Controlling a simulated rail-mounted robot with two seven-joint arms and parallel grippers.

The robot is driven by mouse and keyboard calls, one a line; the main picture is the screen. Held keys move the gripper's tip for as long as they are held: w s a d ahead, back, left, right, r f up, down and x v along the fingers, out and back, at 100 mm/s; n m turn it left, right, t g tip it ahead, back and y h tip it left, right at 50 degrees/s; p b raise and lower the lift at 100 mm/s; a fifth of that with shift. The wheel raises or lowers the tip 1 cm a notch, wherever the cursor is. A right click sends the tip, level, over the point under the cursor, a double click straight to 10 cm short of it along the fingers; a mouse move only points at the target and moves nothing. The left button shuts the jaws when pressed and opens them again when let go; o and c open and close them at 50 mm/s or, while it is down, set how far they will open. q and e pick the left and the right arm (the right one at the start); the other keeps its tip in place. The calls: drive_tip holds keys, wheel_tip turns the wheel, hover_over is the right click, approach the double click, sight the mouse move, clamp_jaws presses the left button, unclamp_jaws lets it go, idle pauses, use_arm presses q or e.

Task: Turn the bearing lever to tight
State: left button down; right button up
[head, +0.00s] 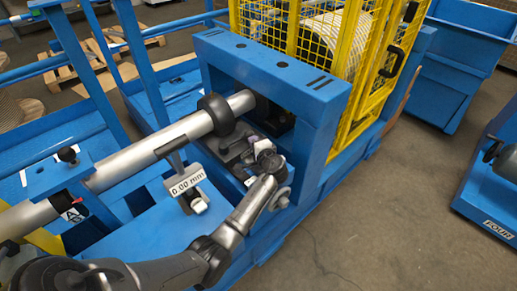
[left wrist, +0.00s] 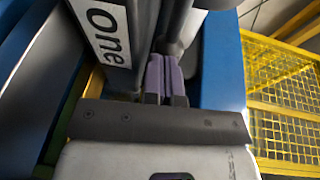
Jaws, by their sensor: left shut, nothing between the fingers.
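My left gripper (head: 253,141) is inside the opening of the blue machine frame (head: 276,68), beside dark bearing parts (head: 232,150) under the shaft. In the left wrist view, its purple fingers (left wrist: 165,76) are together with nothing between them. They sit close to dark grey parts, one with a white label (left wrist: 104,32) reading "one"; I cannot tell whether they touch. I cannot pick out the bearing lever for certain or read its position, as my wrist and the frame hide part of this area. My right gripper is not in view.
A silver shaft (head: 150,150) with a black collar (head: 217,113) runs into the frame. A sign (head: 188,181) reads "0.00 mm". A yellow mesh guard (head: 345,60) stands behind. The floor (head: 370,215) at right is clear.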

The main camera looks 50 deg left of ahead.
use_arm(q)
drive_tip(key=shift+a, duration=0.4)
idle(0.4)
drive_tip(key=shift+d+r, duration=0.1)
drive_tip(key=shift+d, duration=0.05)
drive_tip(key=p+v, duration=0.1)
drive_tip(key=v, duration=0.1)
drive_tip(key=p+v, duration=0.1)
drive_tip(key=v, duration=0.2)
drive_tip(key=p+v, duration=0.1)
drive_tip(key=v, duration=0.2)
drive_tip(key=shift+w+d, duration=0.3)
drive_tip(key=shift+d, duration=0.05)
drive_tip(key=shift+s+d, duration=0.1)
drive_tip(key=shift+d, duration=0.45)
